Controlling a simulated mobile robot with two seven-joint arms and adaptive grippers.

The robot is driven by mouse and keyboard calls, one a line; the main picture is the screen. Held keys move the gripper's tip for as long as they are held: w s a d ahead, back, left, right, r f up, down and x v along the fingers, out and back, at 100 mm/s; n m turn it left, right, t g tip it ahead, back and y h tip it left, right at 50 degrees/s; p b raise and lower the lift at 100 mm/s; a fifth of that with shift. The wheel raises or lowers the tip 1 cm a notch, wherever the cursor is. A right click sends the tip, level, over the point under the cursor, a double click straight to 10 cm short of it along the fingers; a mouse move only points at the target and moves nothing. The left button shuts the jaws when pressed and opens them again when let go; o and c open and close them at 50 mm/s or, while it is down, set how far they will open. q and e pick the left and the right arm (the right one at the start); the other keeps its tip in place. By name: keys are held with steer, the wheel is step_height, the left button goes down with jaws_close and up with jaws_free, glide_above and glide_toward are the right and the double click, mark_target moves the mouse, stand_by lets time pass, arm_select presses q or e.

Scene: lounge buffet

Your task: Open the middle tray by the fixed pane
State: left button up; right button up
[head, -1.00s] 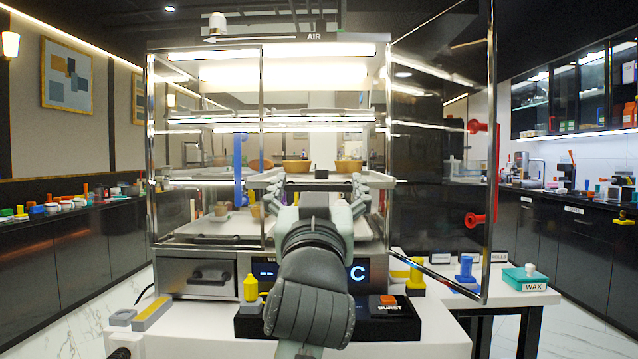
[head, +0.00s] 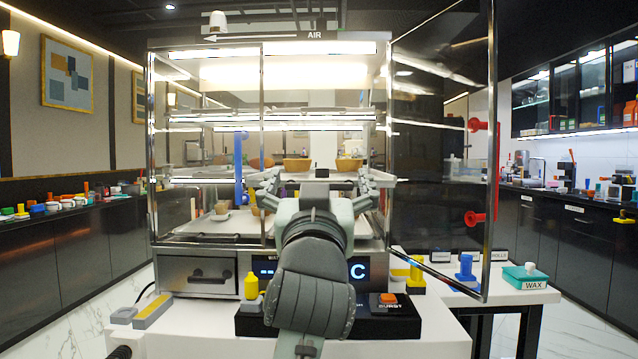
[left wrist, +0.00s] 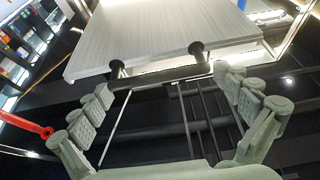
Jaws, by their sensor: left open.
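The glass case holds a middle tray (head: 385,177), a pale shelf with brown bowls (head: 297,164) on it. The tray shows in the left wrist view (left wrist: 165,35) from below, with a dark bar handle (left wrist: 160,78) on two round-ended posts. The fixed pane (head: 207,105) covers the case's left part; a blue handle (head: 238,170) shows there. My left gripper (head: 319,184) is open in front of the tray. In the left wrist view its fingers stand wide apart on either side of the bar, apparently not gripping it. My right gripper is out of view.
The glass door (head: 440,150) with red handles (head: 473,218) stands open at the right. A lower tray (head: 200,228) holds cups.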

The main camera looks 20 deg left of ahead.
arm_select(q)
step_height(320, 180, up, 9)
steer(key=shift+r, duration=0.1)
stand_by(0.7)
